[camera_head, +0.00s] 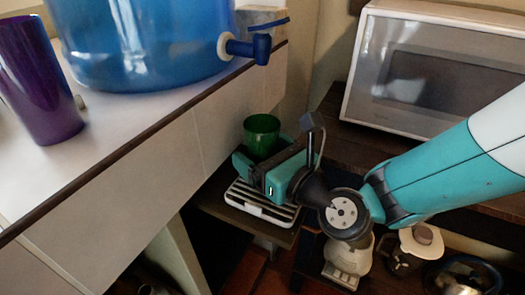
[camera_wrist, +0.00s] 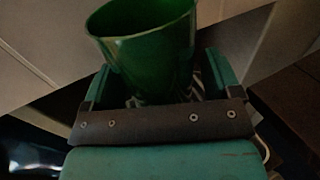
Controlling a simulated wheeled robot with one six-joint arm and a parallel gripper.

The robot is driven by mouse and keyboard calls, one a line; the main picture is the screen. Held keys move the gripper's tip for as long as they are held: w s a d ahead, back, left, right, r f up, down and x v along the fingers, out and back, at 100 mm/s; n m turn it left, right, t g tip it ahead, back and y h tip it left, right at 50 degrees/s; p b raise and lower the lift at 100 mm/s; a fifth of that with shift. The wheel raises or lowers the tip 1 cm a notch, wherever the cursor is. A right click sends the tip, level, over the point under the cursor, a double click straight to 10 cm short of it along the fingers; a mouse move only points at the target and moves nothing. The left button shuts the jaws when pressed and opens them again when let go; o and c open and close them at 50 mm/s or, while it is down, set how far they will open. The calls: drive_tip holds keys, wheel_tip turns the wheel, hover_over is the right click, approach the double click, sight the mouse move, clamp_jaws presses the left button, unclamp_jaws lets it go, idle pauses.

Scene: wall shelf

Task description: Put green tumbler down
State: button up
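The green tumbler (camera_head: 262,134) is upright at the white slatted rack on a low dark shelf, between the counter and the microwave. Its base is hidden behind my gripper, so I cannot see whether it touches the rack. My gripper (camera_head: 264,172) is low over the rack, with its fingers on either side of the tumbler. In the wrist view the tumbler (camera_wrist: 148,50) stands between the two teal fingers (camera_wrist: 160,82). Narrow gaps show between the fingers and the tumbler's lower wall, so the gripper looks open around it.
The white slatted rack (camera_head: 262,208) lies under my gripper. The counter (camera_head: 140,122) at left holds a purple cup (camera_head: 38,82) and a blue water dispenser (camera_head: 145,40). A microwave (camera_head: 440,75) stands at right. Appliances and pots sit on the lower shelf.

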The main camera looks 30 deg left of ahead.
drive_tip(key=shift+r, duration=0.1)
drive_tip(key=b+v, duration=0.6)
drive_tip(key=v, duration=0.5)
drive_tip(key=s+d+n+g+h, duration=0.2)
drive_tip(key=d+n+h, duration=0.4)
drive_tip(key=d+n, duration=0.7)
drive_tip(key=s+d+n+g+h, duration=0.3)
drive_tip(key=d+n+h, duration=0.4)
drive_tip(key=d+n, duration=0.6)
drive_tip(key=shift+s+d+f+n+b, duration=0.4)
drive_tip(key=shift+s+n, duration=0.45)
drive_tip(key=shift+n, duration=0.25)
drive_tip(key=shift+r, duration=0.15)
